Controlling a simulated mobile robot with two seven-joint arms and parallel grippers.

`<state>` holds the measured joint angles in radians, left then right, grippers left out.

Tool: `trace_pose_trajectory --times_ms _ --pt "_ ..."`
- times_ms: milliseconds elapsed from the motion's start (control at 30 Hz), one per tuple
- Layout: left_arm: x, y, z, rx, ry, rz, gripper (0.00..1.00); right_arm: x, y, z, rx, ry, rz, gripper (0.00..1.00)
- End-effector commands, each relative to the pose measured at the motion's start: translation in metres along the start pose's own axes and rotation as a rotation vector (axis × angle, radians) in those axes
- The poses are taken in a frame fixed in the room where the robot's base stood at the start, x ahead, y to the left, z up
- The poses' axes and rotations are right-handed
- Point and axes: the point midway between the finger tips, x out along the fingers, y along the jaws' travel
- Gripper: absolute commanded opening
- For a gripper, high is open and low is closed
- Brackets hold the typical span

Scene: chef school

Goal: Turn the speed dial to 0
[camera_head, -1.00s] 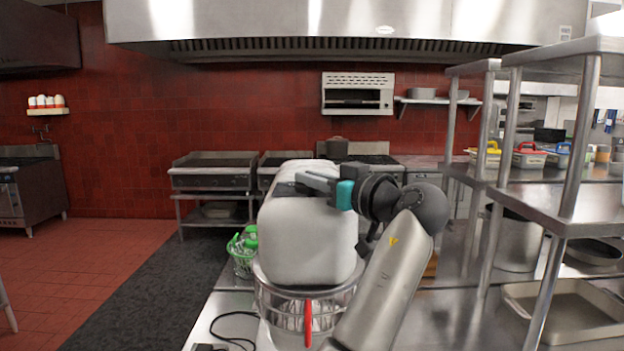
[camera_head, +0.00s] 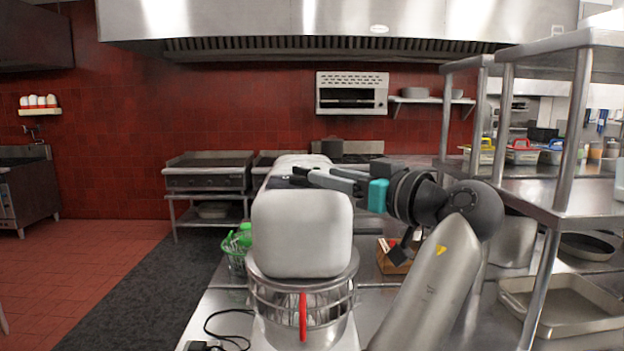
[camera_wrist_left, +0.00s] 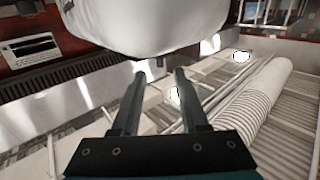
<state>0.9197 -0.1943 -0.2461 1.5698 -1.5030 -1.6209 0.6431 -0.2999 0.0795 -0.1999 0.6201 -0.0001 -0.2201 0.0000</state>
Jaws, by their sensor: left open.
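The white stand mixer (camera_head: 302,233) stands in front of me, with a metal bowl and wire guard (camera_head: 315,318) below its head and a red handle (camera_head: 303,318) at the front. My left gripper (camera_head: 288,178) is at the top right of the mixer head, its fingers pointing left. In the left wrist view the gripper (camera_wrist_left: 160,72) is open. The white mixer head (camera_wrist_left: 140,25) fills the top there, beyond the fingertips. A small dark stub shows under its edge between the fingers; I cannot tell whether it is the speed dial. No dial markings are readable. My right gripper is not in view.
A metal shelf rack (camera_head: 535,180) stands close on the right, with a tray (camera_head: 565,310) low on it. A black cord (camera_head: 225,322) lies on the counter. A wooden block (camera_head: 392,258) stands behind my arm.

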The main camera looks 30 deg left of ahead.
Motion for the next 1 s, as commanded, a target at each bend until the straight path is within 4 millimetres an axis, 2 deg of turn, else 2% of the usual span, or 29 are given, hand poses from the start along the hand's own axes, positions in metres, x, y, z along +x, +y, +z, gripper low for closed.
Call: trace_pose_trajectory --times_ms 33,200,400,600,1000 --pt "-0.014 0.001 0.003 -0.003 -0.003 0.004 0.44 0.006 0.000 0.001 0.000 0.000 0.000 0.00" --pt "-0.051 0.001 0.002 0.001 -0.001 0.003 0.44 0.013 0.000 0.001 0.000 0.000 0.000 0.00" --pt "-0.078 0.000 0.001 0.001 -0.001 0.000 0.44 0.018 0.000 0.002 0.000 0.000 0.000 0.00" --pt "-0.085 0.000 0.000 0.001 0.000 -0.002 0.44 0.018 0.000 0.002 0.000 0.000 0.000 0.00" --pt "-0.085 0.000 0.000 0.001 0.000 -0.002 0.44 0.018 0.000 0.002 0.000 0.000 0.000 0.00"
